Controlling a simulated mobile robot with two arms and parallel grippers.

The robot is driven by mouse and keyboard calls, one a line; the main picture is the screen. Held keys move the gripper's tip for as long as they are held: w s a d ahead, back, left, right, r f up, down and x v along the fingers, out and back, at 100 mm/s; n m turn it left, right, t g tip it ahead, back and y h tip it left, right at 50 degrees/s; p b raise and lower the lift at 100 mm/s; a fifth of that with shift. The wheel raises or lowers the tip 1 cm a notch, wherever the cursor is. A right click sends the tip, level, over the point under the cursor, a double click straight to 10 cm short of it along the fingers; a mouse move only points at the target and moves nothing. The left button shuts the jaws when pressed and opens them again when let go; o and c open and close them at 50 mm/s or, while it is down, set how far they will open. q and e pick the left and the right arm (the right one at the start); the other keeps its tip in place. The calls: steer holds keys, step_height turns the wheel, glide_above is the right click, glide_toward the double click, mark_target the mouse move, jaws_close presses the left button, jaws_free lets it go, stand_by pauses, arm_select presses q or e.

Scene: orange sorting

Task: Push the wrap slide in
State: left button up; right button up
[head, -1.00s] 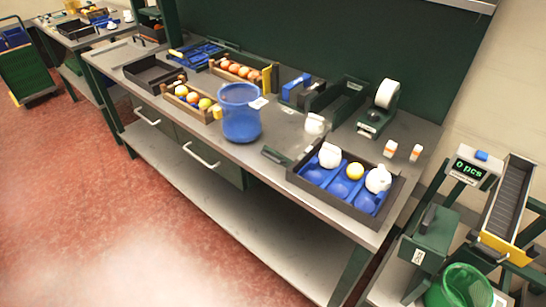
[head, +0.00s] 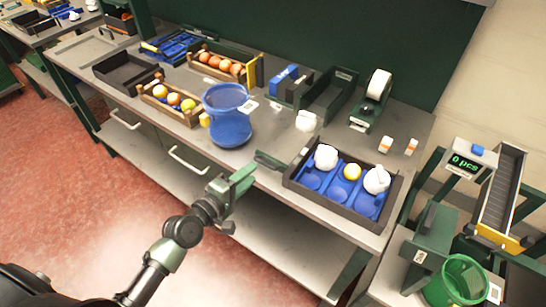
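A dark tray (head: 335,206) with a blue cupped insert sits at the front right of the bench. A dark green flat tab (head: 268,160) sticks out at the tray's left, possibly the wrap slide; I cannot tell for sure. My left gripper (head: 240,187) is in front of the bench edge, below and left of this tab, apparently apart from it. Its fingers are seen at an angle, so their opening is unclear. My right gripper is out of view.
A blue bin (head: 229,120) stands left of the tab. Fruit crates (head: 170,105) are farther left. A tape dispenser (head: 371,105) and dark green bin (head: 328,98) stand behind. A counter reading "0 pcs" (head: 466,162) and green basket (head: 458,281) are at right.

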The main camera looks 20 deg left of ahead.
mark_target(264, 162)
arm_select(q)
steer(key=x, duration=0.7)
steer(key=shift+w+d+p, duration=0.1)
steer(key=shift+w+p, duration=0.05)
steer(key=shift+p, duration=0.25)
jaws_close()
stand_by(1.0)
